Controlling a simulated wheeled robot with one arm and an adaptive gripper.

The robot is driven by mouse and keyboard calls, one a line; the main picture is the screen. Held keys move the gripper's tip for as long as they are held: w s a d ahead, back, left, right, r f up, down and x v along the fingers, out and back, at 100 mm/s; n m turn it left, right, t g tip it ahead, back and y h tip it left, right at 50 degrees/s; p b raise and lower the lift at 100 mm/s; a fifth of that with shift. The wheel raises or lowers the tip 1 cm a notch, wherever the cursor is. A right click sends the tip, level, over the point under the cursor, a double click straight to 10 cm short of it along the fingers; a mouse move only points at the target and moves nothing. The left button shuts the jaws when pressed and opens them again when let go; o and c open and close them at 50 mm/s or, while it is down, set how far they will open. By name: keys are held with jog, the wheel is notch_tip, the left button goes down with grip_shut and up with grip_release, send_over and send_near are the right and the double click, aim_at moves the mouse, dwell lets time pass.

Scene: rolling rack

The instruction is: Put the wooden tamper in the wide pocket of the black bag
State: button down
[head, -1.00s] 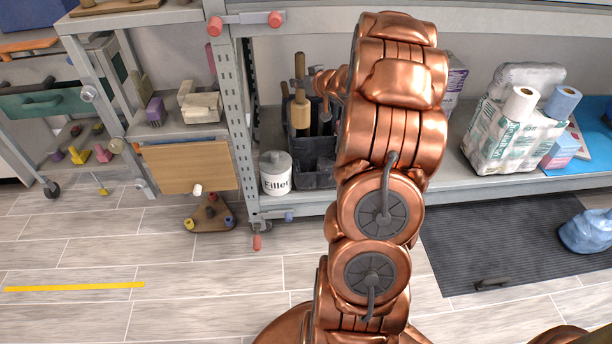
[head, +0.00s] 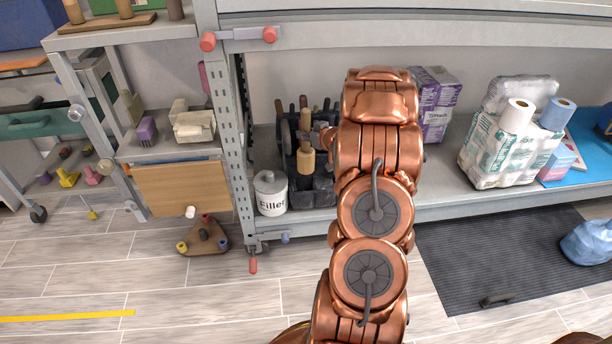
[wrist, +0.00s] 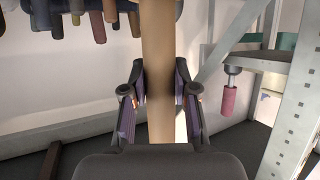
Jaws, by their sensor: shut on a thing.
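The wooden tamper (head: 306,160) is upright, with a thick pale head at its lower end and a thin handle above. My gripper (wrist: 158,100) is shut on its wooden shaft, seen between the two fingers in the wrist view; in the head view my arm mostly hides the gripper. The black bag (head: 318,196) stands on the low shelf, with several tool handles sticking up from its back part. The tamper's head shows in front of those handles, over the bag's opening. I cannot tell whether its lower end is inside a pocket. My arm covers the bag's right side.
A white filler can (head: 270,194) stands close left of the bag, by the rack's upright post (head: 231,130). A purple box (head: 436,105) and wrapped paper rolls (head: 507,145) are to the right. An upper shelf edge (head: 420,32) runs above.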

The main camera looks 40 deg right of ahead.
aim_at(310, 172)
notch_tip(310, 172, down, 16)
jog(key=b, duration=0.4)
jog(key=shift+b, duration=0.3)
jog(key=shift+f, duration=0.1)
jog(key=c, duration=1.2)
grip_release()
